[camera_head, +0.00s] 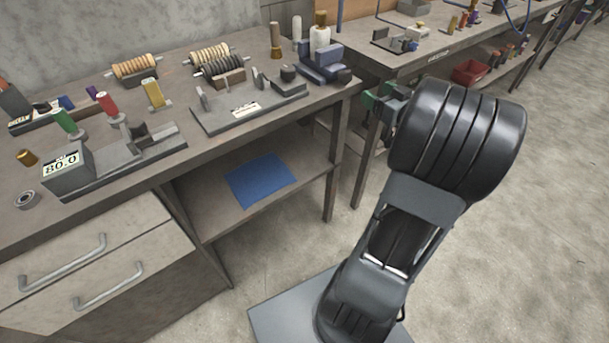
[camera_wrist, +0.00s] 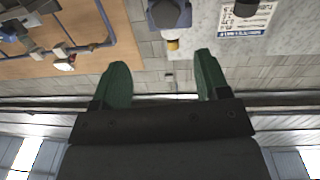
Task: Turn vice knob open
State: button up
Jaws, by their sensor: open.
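A blue vice (camera_head: 322,66) stands at the right end of the near bench, close to its corner. Dark parts show at its base, but I cannot tell which one is its knob. My gripper (camera_head: 370,106) is right of and below the vice in the head view, apart from it, partly hidden behind my own arm. In the wrist view the two green fingers of my gripper (camera_wrist: 160,63) are wide apart with nothing between them. I cannot make out the vice for certain in the wrist view.
The near bench (camera_head: 215,148) holds a grey measuring fixture (camera_head: 250,104), spools (camera_head: 222,70) and a display reading 80.0 (camera_head: 62,165). A second bench (camera_head: 440,57) stands behind my arm, with a red bin (camera_head: 470,72) below. The floor at right is clear.

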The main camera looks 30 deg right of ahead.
jog(key=w+a+f+m+g+h, duration=0.2)
jog(key=w+a+m+g+h, duration=0.25)
jog(key=a+h, duration=0.3)
jog(key=s+a+f+n+g+y, duration=0.1)
jog(key=s+a+f+g, duration=0.3)
jog(key=a, duration=0.5)
jog(key=s+a+f+n+g+y+b, duration=0.1)
jog(key=s+a+f+g+y, duration=0.2)
jog(key=s+a, duration=0.6)
jog(key=shift+s+a+f+g+y, duration=0.15)
jog(key=shift+f+g+y, duration=0.2)
jog(key=shift+g, duration=0.7)
